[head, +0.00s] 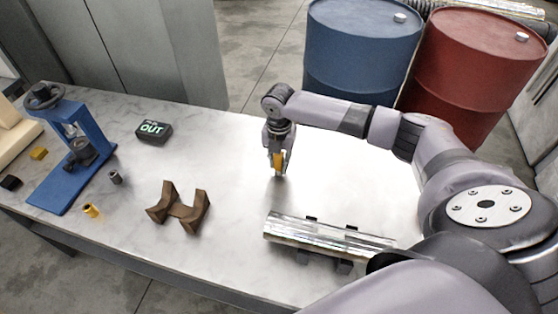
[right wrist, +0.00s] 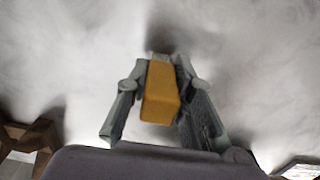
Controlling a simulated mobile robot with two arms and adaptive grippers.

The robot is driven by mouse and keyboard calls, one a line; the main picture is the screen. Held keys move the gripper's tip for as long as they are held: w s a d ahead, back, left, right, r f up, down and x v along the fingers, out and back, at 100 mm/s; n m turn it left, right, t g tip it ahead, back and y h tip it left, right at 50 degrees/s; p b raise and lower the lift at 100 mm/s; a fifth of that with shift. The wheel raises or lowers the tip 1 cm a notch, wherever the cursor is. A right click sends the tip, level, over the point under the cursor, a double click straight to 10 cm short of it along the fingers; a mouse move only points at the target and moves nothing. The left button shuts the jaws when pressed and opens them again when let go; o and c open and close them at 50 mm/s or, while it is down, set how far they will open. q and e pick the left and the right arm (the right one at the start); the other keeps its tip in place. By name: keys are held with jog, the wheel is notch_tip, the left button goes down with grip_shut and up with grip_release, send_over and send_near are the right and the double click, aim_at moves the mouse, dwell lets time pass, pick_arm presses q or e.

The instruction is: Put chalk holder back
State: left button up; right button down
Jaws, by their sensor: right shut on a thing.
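My right gripper (head: 277,170) points down over the middle of the table, shut on a yellow block. This yellow block (head: 278,160), likely the chalk holder, also shows between the fingers in the right wrist view (right wrist: 161,95). The right gripper's fingers (right wrist: 160,112) stand on both sides of it, with pale tabletop behind. I cannot tell whether its lower end touches the table. My left gripper is not in view.
A brown wooden cradle (head: 181,213) and a shiny metal cylinder on dark supports (head: 330,236) lie nearer. At left are a blue press (head: 66,187), a black OUT box (head: 153,132) and small parts. Blue (head: 358,55) and red (head: 460,75) barrels stand behind the table.

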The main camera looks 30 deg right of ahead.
jog(key=c, duration=1.4)
grip_release()
jog(key=shift+f, duration=0.1)
notch_tip(320, 180, up, 11)
jog(key=shift+r+b, duration=0.2)
jog(key=shift+b, duration=0.95)
jog(key=shift+r, duration=0.5)
